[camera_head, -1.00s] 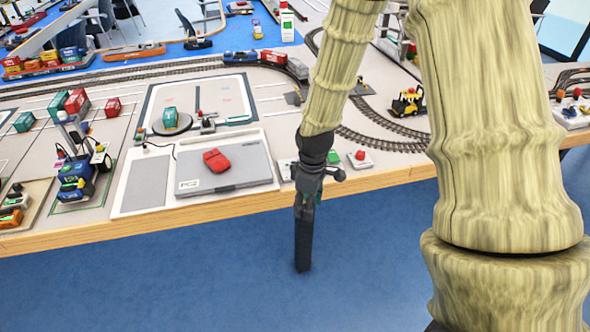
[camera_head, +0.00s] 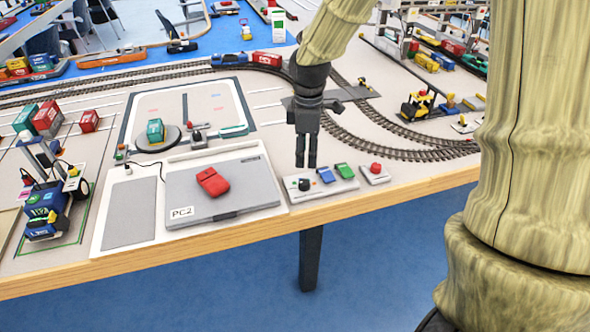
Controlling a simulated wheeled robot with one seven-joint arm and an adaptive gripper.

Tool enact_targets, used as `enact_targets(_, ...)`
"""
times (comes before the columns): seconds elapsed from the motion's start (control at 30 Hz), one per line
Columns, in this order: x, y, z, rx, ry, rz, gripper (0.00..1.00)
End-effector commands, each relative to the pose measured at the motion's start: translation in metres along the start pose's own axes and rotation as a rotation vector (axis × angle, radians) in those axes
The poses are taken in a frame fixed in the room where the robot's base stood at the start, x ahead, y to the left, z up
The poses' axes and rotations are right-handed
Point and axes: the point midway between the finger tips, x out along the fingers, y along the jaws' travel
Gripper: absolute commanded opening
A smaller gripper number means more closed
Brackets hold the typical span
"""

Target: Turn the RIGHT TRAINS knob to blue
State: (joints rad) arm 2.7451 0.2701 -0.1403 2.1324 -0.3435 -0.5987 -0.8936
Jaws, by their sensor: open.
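A small white control panel (camera_head: 335,190) lies near the table's front edge. On its left part is a black round knob (camera_head: 304,185) with small coloured marks around it; any label on it is too small to read. My gripper (camera_head: 306,165) points down just above and behind the knob. Its two dark fingers are apart with a narrow gap and hold nothing. I cannot tell whether the fingertips touch the knob; they appear apart from it.
Green and blue switches (camera_head: 343,170) sit on the same panel, close to the knob. A red button box (camera_head: 375,173) is to its right. A grey laptop-like board (camera_head: 240,192) with a red block (camera_head: 212,181) is to the left. Curved rails (camera_head: 400,145) run behind.

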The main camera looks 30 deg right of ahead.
Motion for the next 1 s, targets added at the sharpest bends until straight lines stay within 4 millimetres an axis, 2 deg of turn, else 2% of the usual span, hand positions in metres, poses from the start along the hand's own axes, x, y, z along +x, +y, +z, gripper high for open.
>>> enact_targets(0.17, 0.007, 0.000, 0.002, 0.001, -0.001, -0.001, 0.51)
enact_targets(0.7, 0.083, 0.000, 0.003, 0.003, -0.002, -0.002, 0.51)
enact_targets(1.0, 0.106, 0.000, 0.001, 0.001, 0.000, 0.000, 0.51)
